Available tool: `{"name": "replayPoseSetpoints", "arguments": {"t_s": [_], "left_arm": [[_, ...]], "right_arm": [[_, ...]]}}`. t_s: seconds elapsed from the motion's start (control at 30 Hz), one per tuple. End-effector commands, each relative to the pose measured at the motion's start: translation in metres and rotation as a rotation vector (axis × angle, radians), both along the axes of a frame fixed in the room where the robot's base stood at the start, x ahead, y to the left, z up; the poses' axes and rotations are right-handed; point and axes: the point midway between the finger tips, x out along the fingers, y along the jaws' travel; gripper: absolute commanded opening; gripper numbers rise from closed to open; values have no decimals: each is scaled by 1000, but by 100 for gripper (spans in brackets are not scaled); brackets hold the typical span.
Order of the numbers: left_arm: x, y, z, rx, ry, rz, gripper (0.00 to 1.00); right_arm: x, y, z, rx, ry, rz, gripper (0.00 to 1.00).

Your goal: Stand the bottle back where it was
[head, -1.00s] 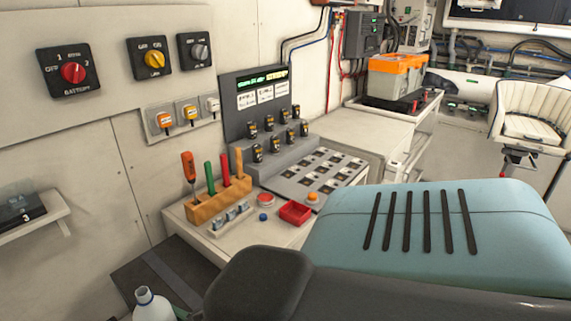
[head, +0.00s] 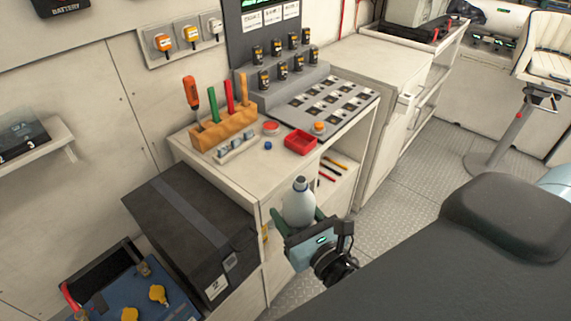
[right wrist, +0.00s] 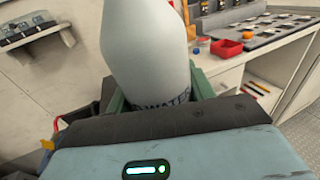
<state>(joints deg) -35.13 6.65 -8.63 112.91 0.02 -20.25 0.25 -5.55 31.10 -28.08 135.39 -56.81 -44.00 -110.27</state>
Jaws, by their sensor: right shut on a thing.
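A pale grey-white bottle with a grey cap (head: 299,200) stands upright in my right gripper (head: 304,222), in front of the white workbench. The right gripper's green fingers are shut around the bottle's lower part. In the right wrist view the bottle (right wrist: 147,60) fills the upper middle, with its top cut off by the frame. Lettering reading "WATER" shows low on it, just above the dark gripper body. The bottle's base is hidden by the gripper. My left gripper is not in view.
The white workbench (head: 262,178) carries a wooden tool holder (head: 222,130), a red tray (head: 300,142) and a sloped panel of small cells (head: 320,101). A black taped box (head: 190,235) and a blue battery (head: 140,300) stand at lower left. Grey floor (head: 395,190) lies open to the right.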

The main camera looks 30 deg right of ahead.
Motion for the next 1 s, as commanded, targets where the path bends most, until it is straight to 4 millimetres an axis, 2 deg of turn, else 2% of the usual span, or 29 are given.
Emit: {"name": "replayPoseSetpoints", "arguments": {"t_s": [0.17,0.27,0.37,0.53,0.7,0.83,1.0], "left_arm": [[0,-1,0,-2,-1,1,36],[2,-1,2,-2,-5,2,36],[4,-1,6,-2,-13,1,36],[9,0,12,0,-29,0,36],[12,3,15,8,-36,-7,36],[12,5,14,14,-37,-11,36],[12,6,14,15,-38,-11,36]], "right_arm": [[1,0,1,-1,-3,1,0],[11,1,-3,-8,-6,14,0],[34,2,-11,-18,-8,41,0],[85,0,-24,-25,-9,102,0],[127,-7,-30,-15,-8,145,0],[144,-10,-32,-4,-7,163,0],[149,-11,-33,0,-5,171,0]]}}
